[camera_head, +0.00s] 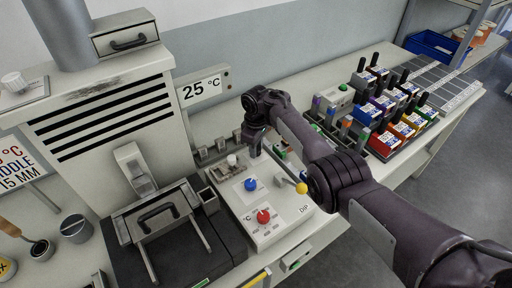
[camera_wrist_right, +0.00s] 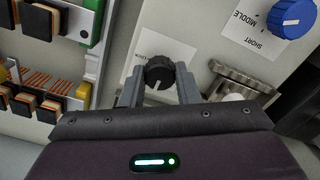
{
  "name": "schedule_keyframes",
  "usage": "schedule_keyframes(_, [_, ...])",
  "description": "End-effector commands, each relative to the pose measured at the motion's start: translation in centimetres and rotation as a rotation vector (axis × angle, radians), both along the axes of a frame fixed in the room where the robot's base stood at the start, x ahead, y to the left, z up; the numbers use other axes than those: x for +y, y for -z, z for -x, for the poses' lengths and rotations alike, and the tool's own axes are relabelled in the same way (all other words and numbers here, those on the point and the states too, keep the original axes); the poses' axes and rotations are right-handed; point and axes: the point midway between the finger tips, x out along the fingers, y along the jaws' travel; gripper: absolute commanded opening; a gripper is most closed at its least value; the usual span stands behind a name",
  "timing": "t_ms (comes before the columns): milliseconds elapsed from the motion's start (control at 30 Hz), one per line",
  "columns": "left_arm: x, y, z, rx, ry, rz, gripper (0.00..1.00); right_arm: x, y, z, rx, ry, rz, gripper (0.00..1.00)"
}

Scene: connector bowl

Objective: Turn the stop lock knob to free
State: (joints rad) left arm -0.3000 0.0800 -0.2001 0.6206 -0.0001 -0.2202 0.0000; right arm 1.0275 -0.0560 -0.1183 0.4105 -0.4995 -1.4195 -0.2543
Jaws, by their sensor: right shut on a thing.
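The stop lock knob, a small black ridged knob (camera_wrist_right: 160,72) with a white pointer mark, sits on a pale panel in the right wrist view. A white label with small text (camera_wrist_right: 146,50) lies beside it; I cannot read it fully. My right gripper (camera_wrist_right: 157,88) has one finger on each side of the knob and is shut on it. In the head view my right gripper (camera_head: 254,146) reaches down at the back of the white control box (camera_head: 278,228); the knob is mostly hidden there. The knob's exact setting is hard to tell. My left gripper is not in view.
A metal latch (camera_wrist_right: 240,84) is close right of my gripper in the wrist view. Coloured bins (camera_head: 401,130) stand at the right.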

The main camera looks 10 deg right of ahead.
Motion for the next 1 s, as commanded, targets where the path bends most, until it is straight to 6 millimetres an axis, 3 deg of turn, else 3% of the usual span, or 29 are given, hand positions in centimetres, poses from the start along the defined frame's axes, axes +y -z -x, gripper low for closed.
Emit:
schedule_keyframes(500, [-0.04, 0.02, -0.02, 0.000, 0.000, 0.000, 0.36, -0.04, -0.14, -0.10, -0.002, -0.021, 0.001, 0.06])
schedule_keyframes(533, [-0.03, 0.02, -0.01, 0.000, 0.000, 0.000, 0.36, -0.04, -0.14, -0.10, -0.003, -0.020, 0.000, 0.30])
schedule_keyframes(700, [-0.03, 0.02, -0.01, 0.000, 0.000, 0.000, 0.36, -0.03, -0.10, -0.07, -0.001, -0.020, 0.000, 0.51])
schedule_keyframes(1000, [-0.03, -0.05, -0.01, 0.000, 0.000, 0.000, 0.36, 0.00, -0.29, -0.04, -0.001, -0.019, 0.000, 0.51])
